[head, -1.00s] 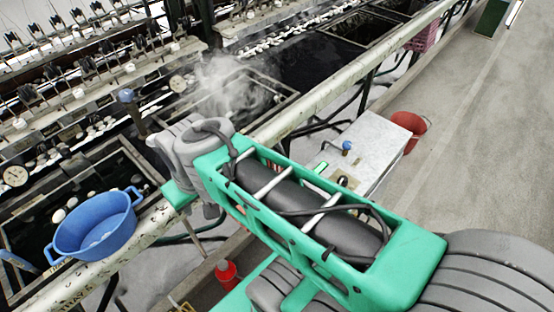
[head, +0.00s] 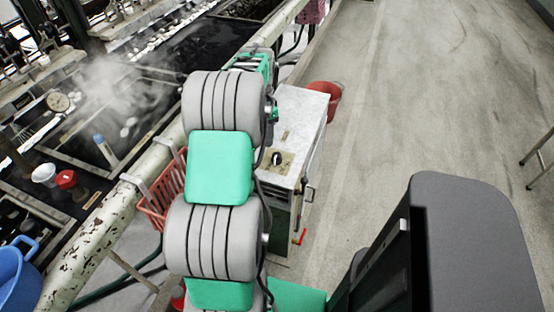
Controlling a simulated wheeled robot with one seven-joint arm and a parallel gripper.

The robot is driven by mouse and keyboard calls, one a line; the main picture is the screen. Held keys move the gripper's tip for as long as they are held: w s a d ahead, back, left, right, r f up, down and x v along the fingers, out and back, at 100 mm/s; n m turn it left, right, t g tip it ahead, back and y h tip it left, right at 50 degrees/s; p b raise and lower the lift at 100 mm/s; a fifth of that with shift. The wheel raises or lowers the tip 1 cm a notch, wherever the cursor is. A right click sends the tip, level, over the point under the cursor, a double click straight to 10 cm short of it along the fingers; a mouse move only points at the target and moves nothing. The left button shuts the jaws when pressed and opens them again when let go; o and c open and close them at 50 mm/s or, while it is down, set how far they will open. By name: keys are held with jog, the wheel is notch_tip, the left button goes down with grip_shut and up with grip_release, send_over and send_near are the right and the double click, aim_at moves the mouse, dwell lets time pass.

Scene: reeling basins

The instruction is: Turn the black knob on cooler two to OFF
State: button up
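A white-topped box unit (head: 298,112), which looks like a cooler, stands on the floor right of the long pipe rail. A small black knob (head: 277,158) sits on a beige plate on its top, near the front. I cannot read any number on the unit or the knob's setting. My arm rises through the middle of the view and covers the unit's left side. The arm's far part lies beyond the knob, near the rail. My gripper is not visible; the arm's own links hide that end.
A red bucket (head: 325,98) stands behind the unit. A red basket (head: 160,198) hangs at the rail (head: 98,232). Dark steaming basins (head: 205,58) lie left of the rail, with a blue tub (head: 17,278) at lower left. The floor right of the unit is clear.

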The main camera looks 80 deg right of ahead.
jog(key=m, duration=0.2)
send_over(277, 154)
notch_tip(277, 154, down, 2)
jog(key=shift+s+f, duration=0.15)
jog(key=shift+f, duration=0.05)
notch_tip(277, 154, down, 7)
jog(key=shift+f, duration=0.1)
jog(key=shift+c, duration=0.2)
